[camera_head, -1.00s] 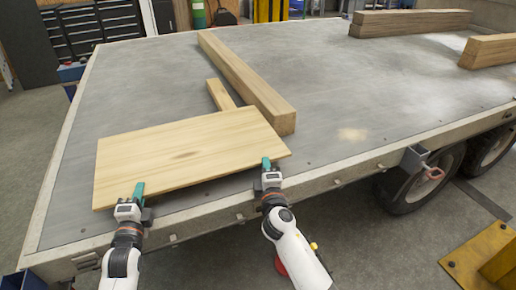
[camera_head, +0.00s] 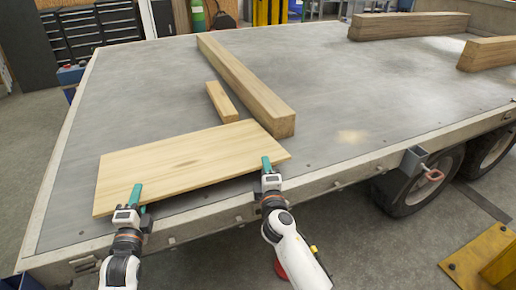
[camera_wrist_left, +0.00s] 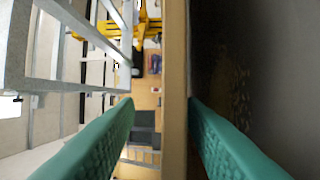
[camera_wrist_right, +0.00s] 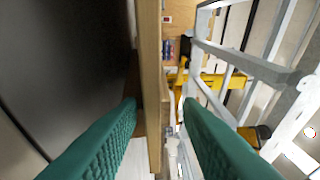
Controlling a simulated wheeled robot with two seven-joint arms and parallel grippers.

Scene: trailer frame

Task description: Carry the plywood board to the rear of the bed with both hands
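The plywood board (camera_head: 190,160) is a thin pale sheet at the near side of the trailer bed, with dark shadow under part of its near edge. My left gripper (camera_head: 136,194) is at the board's near left edge. My right gripper (camera_head: 266,163) is at its near right edge. In the left wrist view the board's edge (camera_wrist_left: 175,70) runs between the green fingers (camera_wrist_left: 160,105), with background showing between it and one finger. In the right wrist view the board (camera_wrist_right: 155,120) also lies between the fingers (camera_wrist_right: 161,103), not filling their gap.
A long timber (camera_head: 245,85) lies on the bed (camera_head: 340,110) beyond the board, and a short block (camera_head: 221,102) lies beside it. Two more timbers, at the back (camera_head: 410,24) and the right (camera_head: 490,52), rest farther off. The bed's left part is clear.

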